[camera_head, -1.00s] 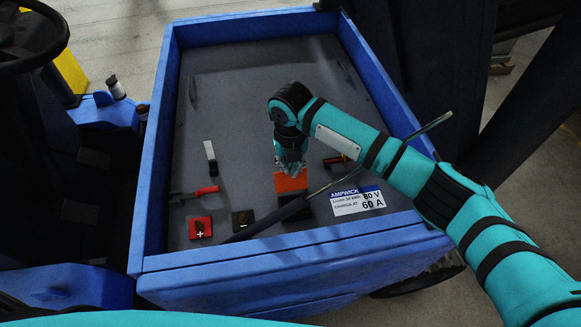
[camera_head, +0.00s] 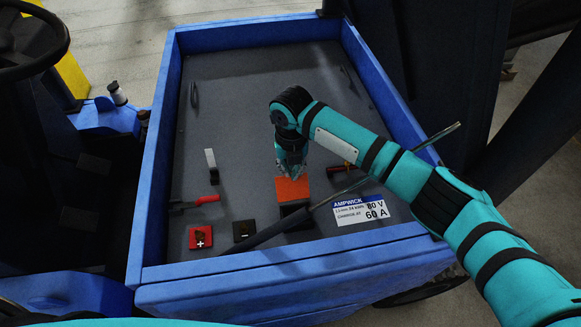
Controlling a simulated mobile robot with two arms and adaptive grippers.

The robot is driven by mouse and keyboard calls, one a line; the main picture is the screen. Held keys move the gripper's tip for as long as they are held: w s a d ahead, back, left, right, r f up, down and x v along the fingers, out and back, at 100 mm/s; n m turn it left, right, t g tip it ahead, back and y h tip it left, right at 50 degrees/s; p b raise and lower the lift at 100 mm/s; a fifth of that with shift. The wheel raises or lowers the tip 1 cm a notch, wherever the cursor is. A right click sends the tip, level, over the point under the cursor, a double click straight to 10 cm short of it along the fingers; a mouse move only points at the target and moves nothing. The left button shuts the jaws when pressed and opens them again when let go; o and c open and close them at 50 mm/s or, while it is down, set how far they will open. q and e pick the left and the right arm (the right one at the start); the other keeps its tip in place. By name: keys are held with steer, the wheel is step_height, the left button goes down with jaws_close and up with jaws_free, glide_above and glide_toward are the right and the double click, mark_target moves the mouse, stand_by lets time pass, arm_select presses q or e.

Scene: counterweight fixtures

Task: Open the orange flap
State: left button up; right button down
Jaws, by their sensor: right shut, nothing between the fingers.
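The orange flap (camera_head: 292,189) lies on top of a dark block (camera_head: 296,213) inside the blue-walled bay, left of the white label. It looks closed, lying across the block's top. My right gripper (camera_head: 292,176) points down at the flap's far edge, its fingers shut and empty. Whether the fingertips touch the flap I cannot tell. My left gripper is not in view.
Blue walls (camera_head: 155,170) surround the grey bay floor. A dark rod (camera_head: 262,236) slants up past the block. A red plus terminal (camera_head: 201,237), a black minus terminal (camera_head: 244,230), a red-handled lever (camera_head: 207,199) and a white-topped switch (camera_head: 211,160) sit left. A white label (camera_head: 360,210) is right.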

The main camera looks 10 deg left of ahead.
mark_target(291, 181)
step_height(291, 181, up, 12)
steer(key=shift+s+d, duration=0.15)
steer(key=shift+s, duration=0.25)
